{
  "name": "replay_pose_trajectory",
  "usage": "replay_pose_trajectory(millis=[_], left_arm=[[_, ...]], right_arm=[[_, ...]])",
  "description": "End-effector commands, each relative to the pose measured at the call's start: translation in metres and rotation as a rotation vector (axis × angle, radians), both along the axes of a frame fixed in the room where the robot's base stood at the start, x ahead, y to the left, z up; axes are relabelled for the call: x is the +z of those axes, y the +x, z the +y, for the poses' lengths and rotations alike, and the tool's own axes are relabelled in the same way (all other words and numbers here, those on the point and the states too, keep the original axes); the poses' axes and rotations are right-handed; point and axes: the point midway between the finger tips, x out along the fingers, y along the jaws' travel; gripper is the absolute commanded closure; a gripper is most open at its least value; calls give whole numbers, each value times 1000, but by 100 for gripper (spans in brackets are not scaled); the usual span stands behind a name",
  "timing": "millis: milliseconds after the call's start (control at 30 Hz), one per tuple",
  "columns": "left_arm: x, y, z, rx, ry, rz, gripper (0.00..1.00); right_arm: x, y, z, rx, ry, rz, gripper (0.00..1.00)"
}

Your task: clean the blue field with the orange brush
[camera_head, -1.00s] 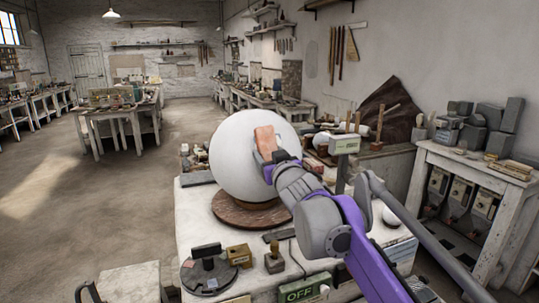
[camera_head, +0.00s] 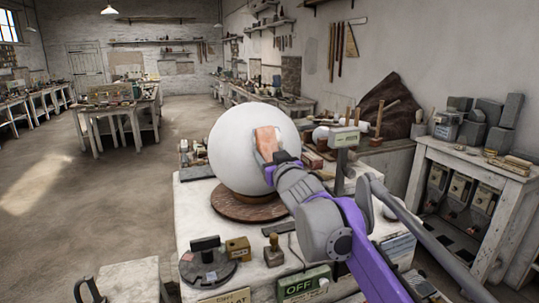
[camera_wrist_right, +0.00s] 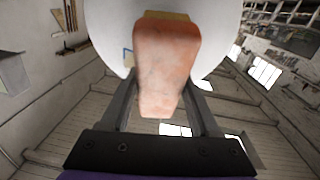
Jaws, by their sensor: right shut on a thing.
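A large white plaster sphere (camera_head: 232,150) rests on a round wooden turntable (camera_head: 240,210). My right gripper (camera_head: 272,154) is shut on the orange brush (camera_head: 266,139), a block held in front of the sphere's right side. In the right wrist view the brush (camera_wrist_right: 166,65) is between the fingers of the right gripper (camera_wrist_right: 160,112), with a yellowish strip at its far end towards the sphere (camera_wrist_right: 110,30). I cannot tell if it touches the surface. A small piece of blue outline (camera_wrist_right: 127,57) shows on the sphere left of the brush; the rest of the field is hidden. My left gripper is out of view.
The white worktable holds a dark round device (camera_head: 208,265), a small brass-coloured box (camera_head: 238,249), a wooden stamp-like tool (camera_head: 273,250) and a green OFF box (camera_head: 303,284) in front.

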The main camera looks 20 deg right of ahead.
Motion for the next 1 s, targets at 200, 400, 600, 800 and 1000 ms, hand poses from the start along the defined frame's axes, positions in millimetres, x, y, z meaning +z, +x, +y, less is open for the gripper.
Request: replay_pose_trajectory(millis=[200,400,600,800,1000], left_arm=[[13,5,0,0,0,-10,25],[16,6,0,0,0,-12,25],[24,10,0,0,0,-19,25],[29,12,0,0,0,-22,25],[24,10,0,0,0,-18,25]], right_arm=[[18,5,1,0,0,-2,100],[22,7,1,0,0,-1,100],[34,13,2,0,0,-2,100],[40,16,2,0,0,-1,100],[34,14,2,0,0,1,100]])
